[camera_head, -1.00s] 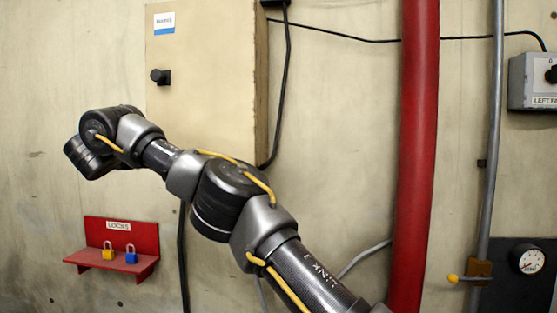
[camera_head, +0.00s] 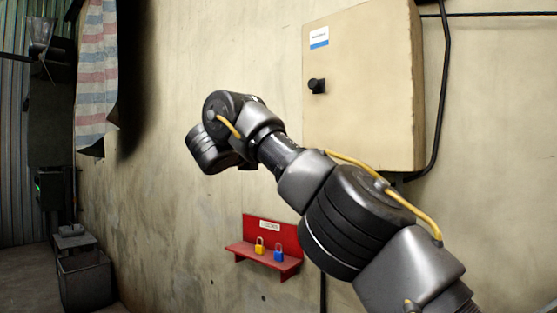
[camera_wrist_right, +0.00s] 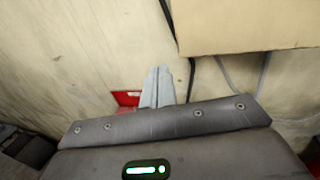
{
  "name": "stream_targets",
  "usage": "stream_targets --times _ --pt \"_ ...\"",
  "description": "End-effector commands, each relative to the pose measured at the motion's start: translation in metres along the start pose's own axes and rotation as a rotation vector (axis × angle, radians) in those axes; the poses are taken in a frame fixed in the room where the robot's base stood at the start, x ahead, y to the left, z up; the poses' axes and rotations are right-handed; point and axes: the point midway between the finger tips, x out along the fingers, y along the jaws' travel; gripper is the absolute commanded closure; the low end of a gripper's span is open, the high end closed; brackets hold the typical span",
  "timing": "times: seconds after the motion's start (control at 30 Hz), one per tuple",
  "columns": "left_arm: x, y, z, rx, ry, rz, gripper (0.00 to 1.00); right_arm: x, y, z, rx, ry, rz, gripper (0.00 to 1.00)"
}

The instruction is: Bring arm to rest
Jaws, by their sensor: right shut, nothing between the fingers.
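My right arm (camera_head: 345,215) reaches in from the lower right of the head view, bent, with its wrist end (camera_head: 215,145) in front of the wall. The gripper itself is hidden there. In the right wrist view my right gripper (camera_wrist_right: 157,85) shows its two grey fingers together, shut and empty. It points toward the wall, and part of the red lock shelf (camera_wrist_right: 127,98) shows just left of the fingers. My left gripper is in neither view.
A beige cabinet (camera_head: 362,95) with a black knob (camera_head: 317,86) hangs on the wall behind the arm. Below is a red lock shelf (camera_head: 262,251) with a yellow padlock (camera_head: 259,246) and a blue padlock (camera_head: 278,252). A striped cloth (camera_head: 97,75) and a dark bin (camera_head: 86,280) are at left.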

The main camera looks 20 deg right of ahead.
Motion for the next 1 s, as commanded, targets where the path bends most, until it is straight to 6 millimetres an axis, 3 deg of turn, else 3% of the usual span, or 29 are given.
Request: stream_targets --times 0.47,0.57,0.7,0.87,1.0 --pt "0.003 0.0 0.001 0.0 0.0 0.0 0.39 -0.008 0.004 -0.001 0.029 0.007 0.008 1.0" --pt "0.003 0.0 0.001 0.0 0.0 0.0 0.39 -0.009 0.021 -0.007 0.17 0.062 0.082 1.0" --pt "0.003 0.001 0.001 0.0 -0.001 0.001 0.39 -0.024 0.078 -0.01 0.58 0.26 0.309 1.0" --pt "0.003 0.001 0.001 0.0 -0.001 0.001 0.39 -0.016 0.144 -0.085 0.9 0.579 0.436 1.0" --pt "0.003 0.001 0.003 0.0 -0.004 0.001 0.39 -0.003 0.185 -0.174 1.141 0.853 0.442 1.0"
